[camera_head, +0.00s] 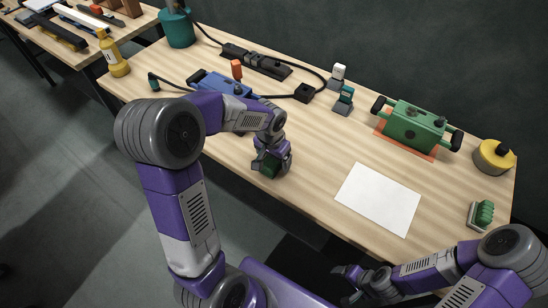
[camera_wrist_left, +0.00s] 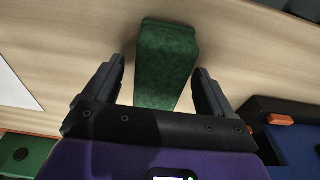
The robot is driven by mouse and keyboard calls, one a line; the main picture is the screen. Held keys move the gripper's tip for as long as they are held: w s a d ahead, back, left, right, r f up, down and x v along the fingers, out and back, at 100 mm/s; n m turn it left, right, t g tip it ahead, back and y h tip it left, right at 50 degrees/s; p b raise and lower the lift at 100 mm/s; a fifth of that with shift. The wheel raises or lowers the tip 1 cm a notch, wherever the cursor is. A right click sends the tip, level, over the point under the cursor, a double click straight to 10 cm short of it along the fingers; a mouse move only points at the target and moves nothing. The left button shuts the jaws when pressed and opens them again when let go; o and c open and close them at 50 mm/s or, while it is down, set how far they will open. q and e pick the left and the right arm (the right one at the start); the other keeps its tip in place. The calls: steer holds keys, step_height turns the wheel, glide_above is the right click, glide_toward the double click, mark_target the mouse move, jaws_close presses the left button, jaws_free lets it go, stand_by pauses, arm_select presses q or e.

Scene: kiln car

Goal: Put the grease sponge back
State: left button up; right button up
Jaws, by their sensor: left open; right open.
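A dark green speckled block (camera_wrist_left: 167,65), which looks like a sponge, is between the fingers of my left gripper (camera_head: 270,163) at the table's front edge. The left wrist view shows a gap on each side of the block, so the fingers are open around it. In the head view the block (camera_head: 268,171) is mostly hidden by the gripper. I cannot tell if it touches the table. My right gripper (camera_head: 350,284) is open and empty, low in front of the table. A green ribbed piece (camera_head: 484,213) is on a small pale plate (camera_head: 473,215) at the right end.
A white sheet (camera_head: 378,199) lies right of my left gripper. Behind are a blue box (camera_head: 222,84), two small holders with a white block (camera_head: 338,72) and a teal block (camera_head: 346,93), a green box (camera_head: 413,127) on an orange mat, and a yellow round container (camera_head: 492,158).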

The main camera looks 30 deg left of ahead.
mark_target(271, 161)
arm_select(q)
steer(key=shift+r, duration=0.1)
steer(key=shift+r, duration=0.3)
step_height(271, 161, up, 12)
steer(key=s+p, duration=0.1)
steer(key=p, duration=0.3)
steer(key=shift+s+f, duration=0.2)
steer(key=shift+s, duration=0.05)
steer(key=shift+f, duration=0.1)
